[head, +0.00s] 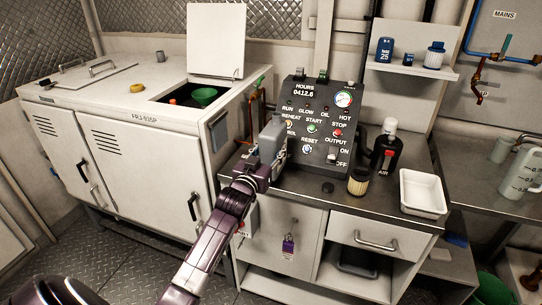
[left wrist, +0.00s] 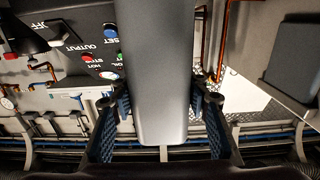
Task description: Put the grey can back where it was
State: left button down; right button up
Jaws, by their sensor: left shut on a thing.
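The grey can (head: 271,139) is in my left gripper (head: 268,160), held up in front of the control panel in the head view. In the left wrist view the can (left wrist: 157,75) stands long and plain grey between the two blue-padded fingers of the gripper (left wrist: 162,125), which are shut on its sides. The can hides part of the panel's left side. I cannot tell from these views whether its lower end touches anything. My right gripper is in neither view.
The control panel (head: 318,125) stands on the metal counter. A black bottle (head: 386,155), a small filter (head: 358,181) and a white tray (head: 422,193) stand to its right. The white cabinet (head: 130,125) at left has an open hatch with a green funnel (head: 204,96). A wall shelf (head: 410,68) holds small containers.

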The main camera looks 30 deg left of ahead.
pick_arm(q)
jog(key=shift+f, duration=1.35)
jog(key=c, duration=1.1)
grip_release()
jog(key=shift+f, duration=0.1)
